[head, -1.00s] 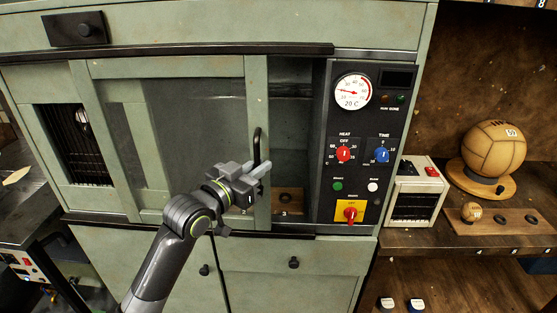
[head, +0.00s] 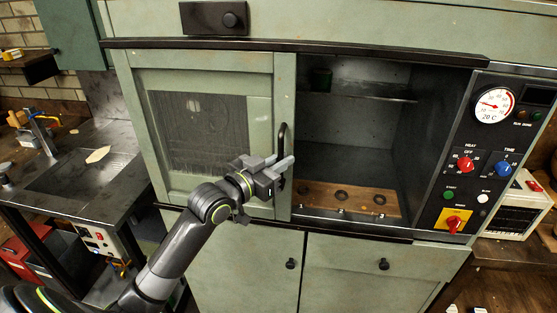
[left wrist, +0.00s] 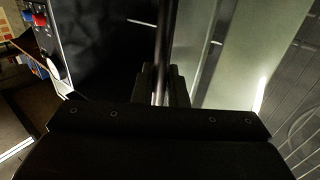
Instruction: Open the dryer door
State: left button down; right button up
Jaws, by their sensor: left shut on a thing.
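The dryer door (head: 266,92) is a green sliding frame with a mesh window, slid to the left so the right part of the cabinet stands open. Its black vertical bar handle (head: 282,140) is on the door's right edge. My left gripper (head: 281,170) is shut on the lower part of the handle. In the left wrist view the handle (left wrist: 162,55) runs up from between the fingers (left wrist: 162,85). The dryer's inside (head: 355,125) shows a shelf and a wooden board with holes (head: 345,198). My right gripper is not in view.
The control panel (head: 475,160) with a dial, knobs and a red switch is right of the opening. Drawers and cupboard fronts (head: 340,262) lie below. A metal sink bench (head: 75,185) stands at the left.

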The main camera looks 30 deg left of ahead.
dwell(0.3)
pick_arm(q)
jog(key=c, duration=1.8)
grip_release()
jog(key=shift+s, duration=0.2)
jog(key=shift+p+v, duration=1.95)
jog(key=shift+v, duration=6.55)
